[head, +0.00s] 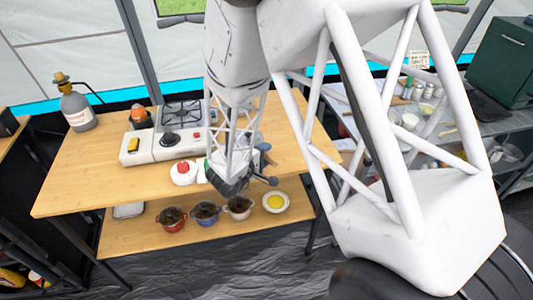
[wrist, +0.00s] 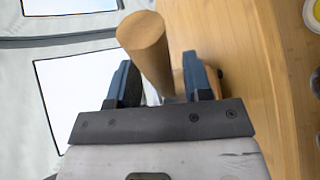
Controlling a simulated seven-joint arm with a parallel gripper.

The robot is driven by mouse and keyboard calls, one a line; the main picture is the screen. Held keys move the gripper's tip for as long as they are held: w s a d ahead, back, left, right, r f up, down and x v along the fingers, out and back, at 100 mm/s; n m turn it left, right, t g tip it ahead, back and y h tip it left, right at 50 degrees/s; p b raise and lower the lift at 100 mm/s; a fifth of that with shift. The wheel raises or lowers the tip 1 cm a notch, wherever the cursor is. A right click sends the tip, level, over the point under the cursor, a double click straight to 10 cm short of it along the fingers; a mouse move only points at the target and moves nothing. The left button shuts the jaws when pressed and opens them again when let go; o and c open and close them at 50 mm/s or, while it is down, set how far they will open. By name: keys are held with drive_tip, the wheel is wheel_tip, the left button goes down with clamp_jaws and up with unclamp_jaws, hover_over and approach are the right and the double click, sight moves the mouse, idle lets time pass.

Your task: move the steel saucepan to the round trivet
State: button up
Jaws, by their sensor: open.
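My gripper (head: 268,164) is low over the right part of the wooden table (head: 85,178), partly covered by my own arm. In the wrist view my gripper (wrist: 168,82) has its two blue-grey fingers apart. A thick round wooden bar (wrist: 146,45), which looks like a handle, stands between and beyond the fingers. A small pale, shiny bit shows at its lower end. I cannot tell whether the fingers touch it. I cannot make out the steel saucepan's body or the round trivet in either view; my arm hides part of the table.
A camp stove (head: 165,145) stands on the table, with a white round item with a red top (head: 183,172) before it. A grey bottle (head: 77,108) is at the back left. Red (head: 172,219), blue (head: 206,213) and white (head: 238,207) pots and a plate (head: 287,203) sit below.

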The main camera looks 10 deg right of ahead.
drive_tip(key=v, duration=1)
drive_tip(key=shift+s, duration=0.25)
drive_tip(key=shift+a, duration=0.15)
drive_tip(key=shift+r, duration=0.1)
idle(0.5)
wheel_tip(320, 180, up, 15)
drive_tip(key=m+y, duration=0.4)
drive_tip(key=y, duration=0.9)
drive_tip(key=s+d+r+m+g, duration=0.1)
drive_tip(key=s+d+r+g, duration=0.1)
drive_tip(key=s, duration=0.6)
drive_tip(key=s+d+r+m+g, duration=0.2)
drive_tip(key=s+d, duration=0.3)
drive_tip(key=s, duration=0.3)
drive_tip(key=s+d+r+m+g+h, duration=0.1)
drive_tip(key=s+d+r+m+g, duration=0.1)
drive_tip(key=s, duration=0.6)
wheel_tip(320, 180, up, 2)
drive_tip(key=shift+s+d+r+g, duration=0.1)
drive_tip(key=shift+s+d+g, duration=0.35)
drive_tip(key=shift+d, duration=0.55)
drive_tip(key=shift+w, duration=0.1)
